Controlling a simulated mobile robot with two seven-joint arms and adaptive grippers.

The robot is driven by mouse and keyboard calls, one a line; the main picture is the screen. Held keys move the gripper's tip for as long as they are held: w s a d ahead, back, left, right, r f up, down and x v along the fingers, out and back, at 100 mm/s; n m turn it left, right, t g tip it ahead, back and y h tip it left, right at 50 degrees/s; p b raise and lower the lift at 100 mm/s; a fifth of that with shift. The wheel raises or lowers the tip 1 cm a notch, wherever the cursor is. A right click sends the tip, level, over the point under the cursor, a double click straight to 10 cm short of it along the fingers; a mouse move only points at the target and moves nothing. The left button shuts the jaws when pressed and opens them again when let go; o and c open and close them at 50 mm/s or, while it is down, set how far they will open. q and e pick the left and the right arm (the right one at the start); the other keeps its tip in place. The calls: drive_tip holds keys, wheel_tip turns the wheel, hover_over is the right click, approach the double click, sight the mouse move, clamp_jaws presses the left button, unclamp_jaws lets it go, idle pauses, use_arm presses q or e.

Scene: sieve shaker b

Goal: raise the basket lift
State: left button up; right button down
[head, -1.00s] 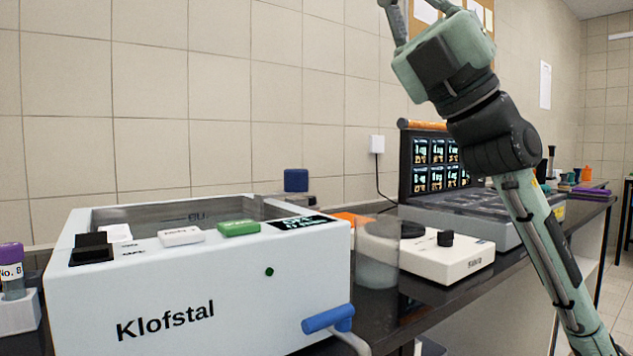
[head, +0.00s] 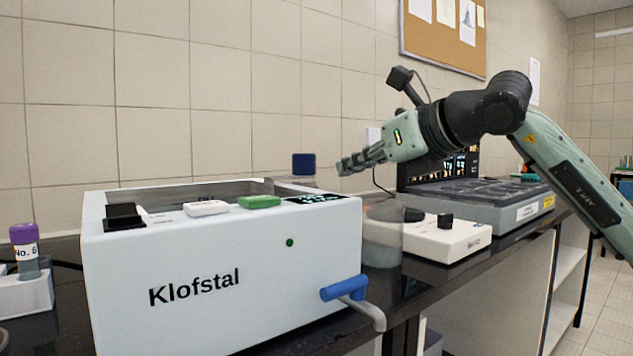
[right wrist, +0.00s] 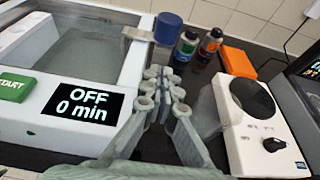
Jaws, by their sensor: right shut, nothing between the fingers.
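The white Klofstal bath (head: 240,290) stands on the bench at the left, with an open basin on top. A blue knob (head: 303,163) rises behind its back right corner; in the right wrist view the blue knob (right wrist: 167,27) sits by a grey bracket (right wrist: 137,33) at the rim. A blue-handled lever (head: 344,288) with a curved grey pipe is on the front right. I cannot tell for certain which is the lift. My right gripper (head: 342,168) is shut and empty, just right of the blue knob and apart from it. My left gripper is not in view.
The bath's display (right wrist: 82,105) reads OFF, 0 min. Two dark bottles (right wrist: 208,45), an orange block (right wrist: 238,62) and a white device with a round plate (right wrist: 262,130) stand right of the bath. A clear beaker (head: 383,235) is close beside it.

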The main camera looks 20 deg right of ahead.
sight(306, 183)
drive_tip(key=p+x, duration=0.1)
drive_tip(key=x, duration=0.8)
drive_tip(key=shift+a, duration=0.15)
drive_tip(key=shift+w+a+f, duration=0.1)
drive_tip(key=shift+w+f, duration=0.15)
drive_tip(key=shift+w, duration=0.15)
use_arm(q)
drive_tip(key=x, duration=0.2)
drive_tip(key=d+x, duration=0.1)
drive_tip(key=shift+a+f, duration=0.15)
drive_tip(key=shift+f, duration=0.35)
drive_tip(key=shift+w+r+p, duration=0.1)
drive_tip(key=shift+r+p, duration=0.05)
drive_tip(key=shift+p, duration=0.15)
use_arm(e)
drive_tip(key=shift+r, duration=0.15)
